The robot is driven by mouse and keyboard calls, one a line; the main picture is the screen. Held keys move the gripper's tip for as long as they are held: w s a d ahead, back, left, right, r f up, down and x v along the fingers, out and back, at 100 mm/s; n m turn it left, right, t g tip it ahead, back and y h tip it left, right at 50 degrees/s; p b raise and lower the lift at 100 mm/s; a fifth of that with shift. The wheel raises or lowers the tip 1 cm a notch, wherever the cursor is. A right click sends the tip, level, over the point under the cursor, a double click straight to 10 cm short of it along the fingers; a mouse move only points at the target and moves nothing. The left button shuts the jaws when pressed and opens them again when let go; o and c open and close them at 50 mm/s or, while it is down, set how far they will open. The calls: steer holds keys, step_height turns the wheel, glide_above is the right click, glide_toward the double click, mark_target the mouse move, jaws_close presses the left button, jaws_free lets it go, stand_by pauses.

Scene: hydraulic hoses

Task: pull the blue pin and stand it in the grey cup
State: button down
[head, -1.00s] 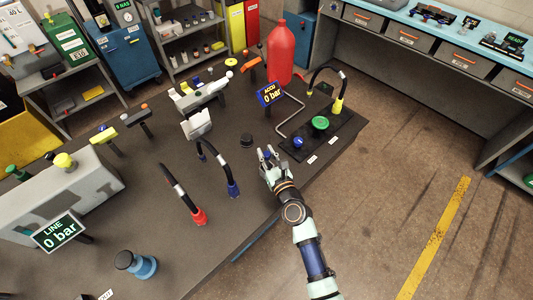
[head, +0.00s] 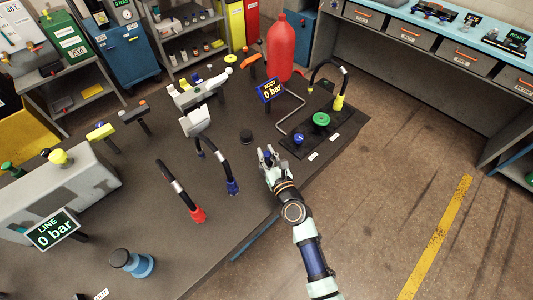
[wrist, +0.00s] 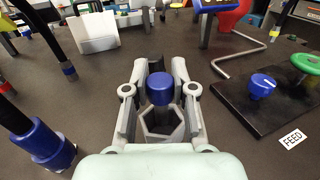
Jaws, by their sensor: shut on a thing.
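My gripper (wrist: 160,90) is shut on the blue pin (wrist: 161,88), whose round blue head shows between the fingers in the wrist view. The rest of the pin is hidden below its head. A short dark grey round piece (head: 246,136) stands on the table just beyond and left of my fingertips. It may be the grey cup; I cannot see an opening. In the wrist view it is mostly hidden behind the pin.
A black block (head: 322,128) with a blue knob, a green knob and a hose stands to the right. Hoses with blue (head: 232,187) and red (head: 197,214) ends are on the left. A white holder (head: 195,122) and a red bottle (head: 281,47) stand farther back.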

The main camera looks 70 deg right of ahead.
mark_target(267, 160)
steer(key=shift+f+b, duration=1.7)
steer(key=shift+f, duration=0.15)
steer(key=c, duration=0.9)
jaws_free()
steer(key=shift+r, duration=0.1)
steer(key=v, duration=1.2)
steer(key=shift+s, duration=0.1)
steer(key=shift+d, duration=0.1)
